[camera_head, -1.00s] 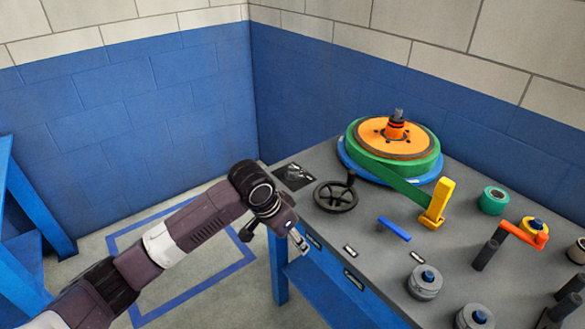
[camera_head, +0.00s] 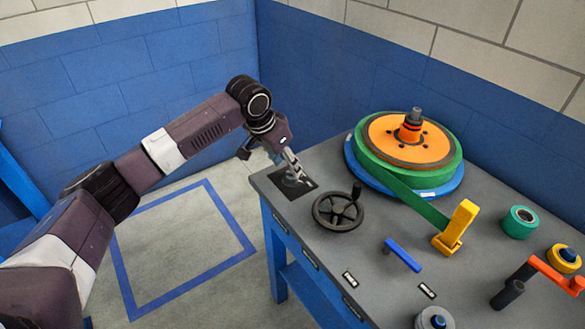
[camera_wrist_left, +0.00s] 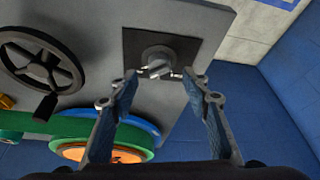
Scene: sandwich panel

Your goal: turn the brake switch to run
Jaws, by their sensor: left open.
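The brake switch (camera_wrist_left: 158,60) is a grey round knob with a raised grip on a dark square plate (camera_wrist_left: 188,50) at the table's corner. In the head view the dark plate (camera_head: 276,184) lies at the table's far left corner, and my gripper hides most of the knob. My left gripper (camera_head: 292,172) is over the switch. In the left wrist view its two fingers (camera_wrist_left: 158,73) are open, with the tips on either side of the knob's grip. I cannot tell whether they touch it. My right gripper is not in view.
A black handwheel (camera_head: 338,211) with an upright handle stands close to the right of the switch. Blue walls rise behind the table.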

